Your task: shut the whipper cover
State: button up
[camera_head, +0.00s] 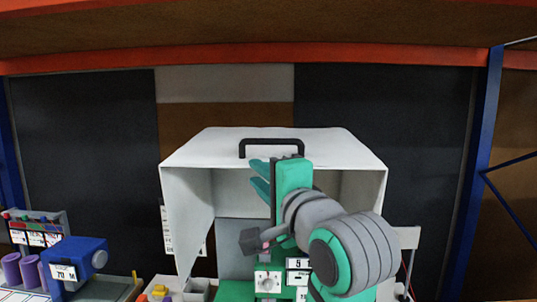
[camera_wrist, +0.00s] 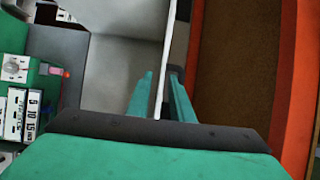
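The whipper cover (camera_head: 330,143) is a white box-like hood, raised with its front open over the machine. A black handle (camera_head: 270,142) sits at its front upper edge. My gripper (camera_head: 258,173) is just below the handle, with its teal fingers pointing left and apart. In the wrist view, my gripper (camera_wrist: 161,74) has one finger on each side of the cover's thin white edge (camera_wrist: 165,60). A gap shows beside the edge, so the fingers look open. A dark piece by the right fingertip may be the handle; contact is unclear.
Under the cover stands a green machine with a dial (camera_head: 267,281) and number labels. A blue device (camera_head: 76,262) and purple rolls (camera_head: 21,270) are at the left. An orange beam (camera_head: 400,54) crosses above, and a blue post (camera_head: 484,170) stands at the right.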

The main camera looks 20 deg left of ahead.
aim_at(262, 159)
jog(key=d+r+m+h, duration=0.2)
jog(key=d+r, duration=0.1)
jog(key=d, duration=0.1)
jog(key=shift+n, duration=0.3)
jog(key=x, duration=0.8)
jog(key=shift+a+f, duration=0.1)
jog(key=shift+f, duration=0.2)
jog(key=shift+r+x, duration=0.2)
jog(key=shift+x, duration=1.3)
jog(key=shift+w, duration=0.1)
jog(key=shift+c, duration=0.6)
